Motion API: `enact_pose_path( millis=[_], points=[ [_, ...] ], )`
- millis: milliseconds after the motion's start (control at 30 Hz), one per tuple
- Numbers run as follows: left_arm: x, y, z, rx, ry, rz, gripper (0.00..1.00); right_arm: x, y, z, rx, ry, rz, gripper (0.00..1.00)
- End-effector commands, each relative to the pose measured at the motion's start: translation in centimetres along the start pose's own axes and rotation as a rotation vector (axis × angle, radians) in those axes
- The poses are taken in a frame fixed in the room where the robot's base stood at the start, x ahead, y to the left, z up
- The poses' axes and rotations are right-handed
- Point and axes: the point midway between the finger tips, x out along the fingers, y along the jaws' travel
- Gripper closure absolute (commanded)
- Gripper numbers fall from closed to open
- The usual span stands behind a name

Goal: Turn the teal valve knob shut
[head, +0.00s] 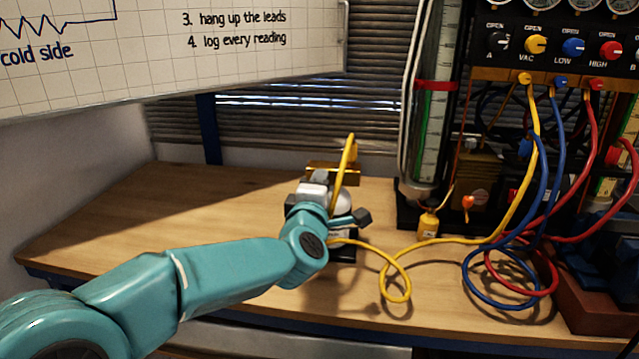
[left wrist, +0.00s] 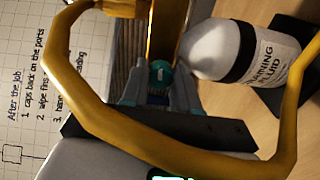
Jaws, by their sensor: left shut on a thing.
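The teal valve knob (left wrist: 158,71) shows in the left wrist view as a small round teal face with a light mark. My left gripper (left wrist: 158,84) has one finger on each side of it and is shut on it. In the head view my left gripper (head: 318,189) reaches in front of a brass part (head: 335,167) on the bench, and the knob is hidden behind it. My right gripper is in neither view.
A white bottle of fluid (left wrist: 216,50) stands close beside the left gripper. A yellow hose (head: 397,284) loops near the wrist and crosses the wrist view. The gauge panel (head: 560,45) with blue and red hoses stands right. The bench (head: 130,225) is clear at left.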

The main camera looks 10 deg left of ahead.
Motion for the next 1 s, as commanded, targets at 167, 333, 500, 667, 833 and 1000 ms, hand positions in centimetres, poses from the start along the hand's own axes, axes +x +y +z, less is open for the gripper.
enact_pose_path(
  millis=[167, 333, 500, 667, 833, 1000],
  points=[
    [0.0, 0.16, 0.01, 0.081, 0.0, 0.002, 1.0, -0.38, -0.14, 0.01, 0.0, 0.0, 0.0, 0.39],
    [0.0, 0.12, 0.01, 0.123, 0.0, 0.002, 1.0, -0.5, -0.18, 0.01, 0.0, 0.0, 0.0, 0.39],
    [0.0, 0.09, 0.0, 0.141, 0.0, 0.002, 1.0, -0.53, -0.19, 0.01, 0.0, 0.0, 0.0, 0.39],
    [0.01, 0.07, 0.0, 0.143, 0.0, 0.002, 1.0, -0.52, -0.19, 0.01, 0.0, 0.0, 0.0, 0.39],
    [0.01, 0.07, -0.01, 0.142, 0.0, 0.002, 1.0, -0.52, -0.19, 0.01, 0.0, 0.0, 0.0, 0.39],
    [0.01, 0.06, -0.01, 0.141, 0.0, 0.002, 0.45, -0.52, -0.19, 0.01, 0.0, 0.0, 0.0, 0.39]
  ],
)
